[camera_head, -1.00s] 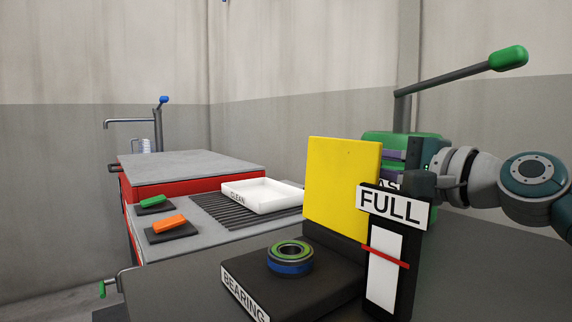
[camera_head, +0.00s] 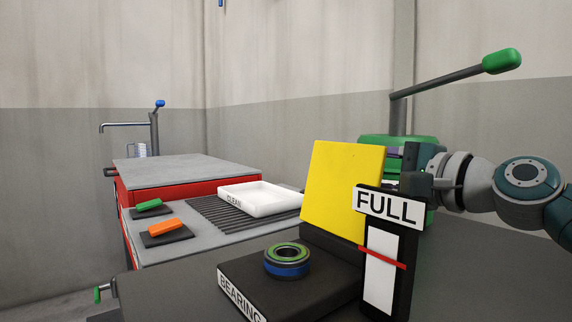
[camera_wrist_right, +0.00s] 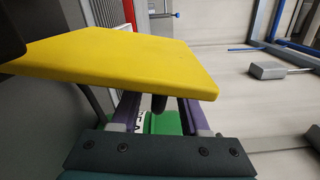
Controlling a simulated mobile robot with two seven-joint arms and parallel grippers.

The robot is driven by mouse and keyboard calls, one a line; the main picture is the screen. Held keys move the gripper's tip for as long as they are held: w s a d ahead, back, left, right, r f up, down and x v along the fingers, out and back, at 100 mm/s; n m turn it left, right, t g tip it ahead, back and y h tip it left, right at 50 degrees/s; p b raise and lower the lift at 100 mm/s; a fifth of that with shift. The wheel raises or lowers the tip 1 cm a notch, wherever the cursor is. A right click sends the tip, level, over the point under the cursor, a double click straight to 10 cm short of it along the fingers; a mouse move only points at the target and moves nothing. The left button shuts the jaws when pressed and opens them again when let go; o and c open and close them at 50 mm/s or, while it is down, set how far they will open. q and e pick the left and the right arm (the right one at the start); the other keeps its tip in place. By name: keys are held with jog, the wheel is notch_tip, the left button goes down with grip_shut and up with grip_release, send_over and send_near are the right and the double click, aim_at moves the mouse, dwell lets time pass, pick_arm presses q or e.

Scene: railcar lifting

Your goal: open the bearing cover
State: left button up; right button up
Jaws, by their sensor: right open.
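The bearing cover is a yellow plate (camera_head: 342,187) standing nearly upright, leaning back, at the rear of the black bearing base (camera_head: 292,289). The bearing (camera_head: 287,260), with green and blue rings, sits uncovered on that base. My right gripper (camera_head: 396,163) is at the right, behind the cover's right edge and partly hidden by it. In the right wrist view the purple fingers (camera_wrist_right: 160,113) are apart and the yellow cover (camera_wrist_right: 120,65) crosses just beyond them; I cannot tell whether they touch. My left gripper is not in view.
A black post with a FULL sign (camera_head: 387,206) and a red marker stands right of the base, in front of my right arm. A green-handled lever (camera_head: 455,77) rises behind. A white CLEAN tray (camera_head: 262,198) and green and orange blocks lie left.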

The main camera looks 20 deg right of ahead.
jog(key=v, duration=1)
jog(key=shift+r, duration=0.1)
dwell(0.4)
